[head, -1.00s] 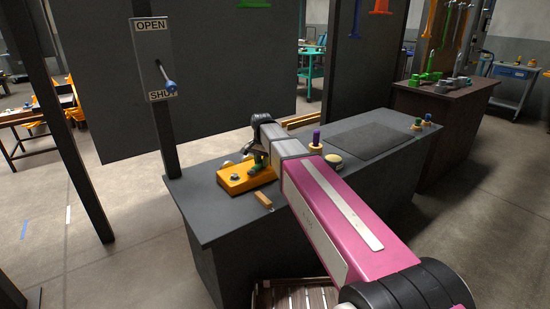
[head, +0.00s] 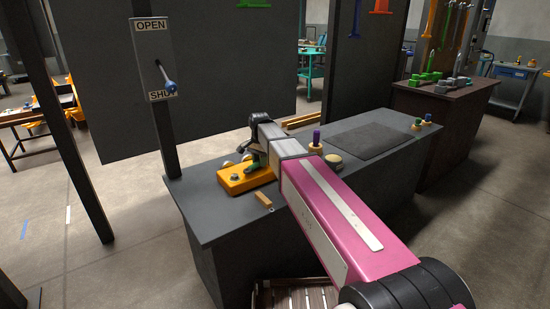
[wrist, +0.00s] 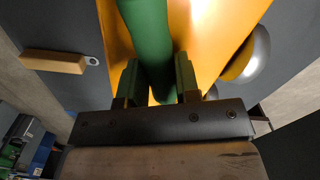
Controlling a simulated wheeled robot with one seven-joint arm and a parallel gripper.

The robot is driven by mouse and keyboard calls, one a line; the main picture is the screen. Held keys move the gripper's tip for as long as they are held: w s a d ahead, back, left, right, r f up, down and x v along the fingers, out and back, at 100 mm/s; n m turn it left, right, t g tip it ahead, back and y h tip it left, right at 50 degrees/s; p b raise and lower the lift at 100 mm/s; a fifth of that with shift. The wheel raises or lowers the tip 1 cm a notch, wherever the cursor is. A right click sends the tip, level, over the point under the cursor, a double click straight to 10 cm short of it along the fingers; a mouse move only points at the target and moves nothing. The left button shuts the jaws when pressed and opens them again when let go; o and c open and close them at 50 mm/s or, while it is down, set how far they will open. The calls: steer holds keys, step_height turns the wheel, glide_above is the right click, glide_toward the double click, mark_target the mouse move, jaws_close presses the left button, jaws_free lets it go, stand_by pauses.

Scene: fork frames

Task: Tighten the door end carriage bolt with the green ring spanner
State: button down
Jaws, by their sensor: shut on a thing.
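My gripper (wrist: 158,85) is shut on a thick green shaft (wrist: 147,35), which looks like the handle of the green ring spanner. The shaft runs up out of the top of the wrist view, so its ring end is hidden. In the head view my gripper (head: 255,162) is low over the orange block (head: 232,186) on the bench. A bolt head (head: 237,176) shows on the block's near left part. A silver domed head (wrist: 258,52) shows at the block's right in the wrist view. I cannot tell whether the ring is around a bolt.
A small wooden piece (head: 263,199) lies near the front edge of the grey bench (head: 205,222). Pegs (head: 316,140) stand to the right of my arm. A post with an OPEN/SHUT lever (head: 168,85) rises behind the bench's left end. A dark mat (head: 370,138) lies farther right.

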steer(key=shift+w+a+m, duration=0.25)
steer(key=shift+m, duration=0.05)
steer(key=shift+s+d+n, duration=0.35)
steer(key=shift+d+n, duration=0.15)
steer(key=shift+n, duration=0.1)
stand_by(0.8)
steer(key=c, duration=1.6)
jaws_free()
jaws_close()
steer(key=shift+s+d, duration=0.1)
steer(key=shift+s, duration=0.05)
steer(key=shift+r, duration=2.65)
steer(key=shift+r, duration=1.9)
